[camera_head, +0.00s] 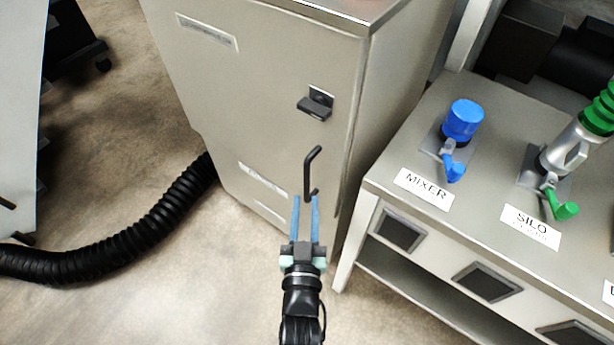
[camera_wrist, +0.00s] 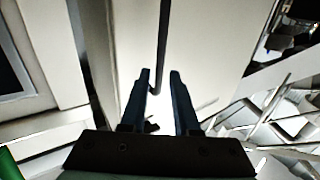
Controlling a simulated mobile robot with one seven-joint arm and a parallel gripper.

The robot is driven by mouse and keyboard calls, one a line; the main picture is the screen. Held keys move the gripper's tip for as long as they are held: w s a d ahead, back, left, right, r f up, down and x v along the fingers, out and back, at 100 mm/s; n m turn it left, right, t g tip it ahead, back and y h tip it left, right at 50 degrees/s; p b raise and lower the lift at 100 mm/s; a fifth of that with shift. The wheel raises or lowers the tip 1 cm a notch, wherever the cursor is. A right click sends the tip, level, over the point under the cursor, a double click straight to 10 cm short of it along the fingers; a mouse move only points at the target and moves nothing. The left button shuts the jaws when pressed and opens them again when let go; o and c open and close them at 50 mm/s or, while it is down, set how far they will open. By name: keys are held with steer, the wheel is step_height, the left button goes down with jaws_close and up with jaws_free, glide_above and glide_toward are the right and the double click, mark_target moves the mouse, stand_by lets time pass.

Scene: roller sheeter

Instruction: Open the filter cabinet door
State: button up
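The filter cabinet (camera_head: 260,75) is a pale metal box, and its front door looks shut. A black bar handle (camera_head: 308,172) with bent ends is on the right part of the door. My gripper (camera_head: 306,199) has blue fingers, parted, at the lower end of the handle. In the wrist view the handle (camera_wrist: 162,45) runs down towards the gap between the fingertips (camera_wrist: 160,74). The fingers are not closed on it. I cannot tell whether they touch it. A dark latch-like block (camera_head: 316,103) sits above the handle.
A metal bench (camera_head: 388,170) stands close on the right, with a blue mixer coupling (camera_head: 463,122) and a green-handled silo coupling (camera_head: 562,165) on it. A black corrugated hose (camera_head: 140,232) lies on the floor at left. The floor before the cabinet is mostly open.

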mark_target(307, 182)
steer(key=w, duration=0.7)
steer(key=shift+d, duration=0.15)
jaws_close()
stand_by(1.2)
